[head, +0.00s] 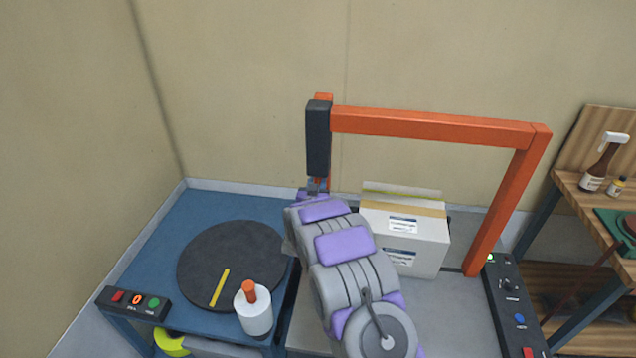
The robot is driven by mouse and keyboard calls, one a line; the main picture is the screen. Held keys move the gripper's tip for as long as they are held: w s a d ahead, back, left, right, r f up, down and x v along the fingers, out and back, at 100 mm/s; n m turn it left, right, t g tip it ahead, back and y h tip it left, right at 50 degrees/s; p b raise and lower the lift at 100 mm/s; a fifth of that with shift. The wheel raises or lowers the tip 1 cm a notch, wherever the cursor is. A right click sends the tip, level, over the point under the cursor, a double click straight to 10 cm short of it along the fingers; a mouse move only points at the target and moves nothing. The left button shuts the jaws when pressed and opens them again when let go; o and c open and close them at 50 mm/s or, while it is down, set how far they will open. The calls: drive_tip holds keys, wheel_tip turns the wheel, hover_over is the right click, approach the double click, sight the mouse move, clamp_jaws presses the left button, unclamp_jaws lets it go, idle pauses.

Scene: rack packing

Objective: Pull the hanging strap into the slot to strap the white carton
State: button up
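The white carton (405,243) with a tan tape band and labels stands on the grey machine bed under the orange frame (430,127). A dark box-shaped housing (318,138) is on the frame's left post. My arm, grey with purple pads, reaches up from the bottom to the left of the carton. My gripper (316,188) is near the lower end of the dark housing, small and mostly hidden by my arm. I cannot tell whether it holds anything. A yellow-green strip (400,190) shows at the carton's back top edge. The hanging strap and the slot cannot be made out.
A control panel (512,300) is at right. A wooden bench (590,205) stands far right.

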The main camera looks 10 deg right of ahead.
drive_tip(key=shift+x, duration=0.75)
drive_tip(key=shift+c, duration=0.5)
clamp_jaws()
idle(0.5)
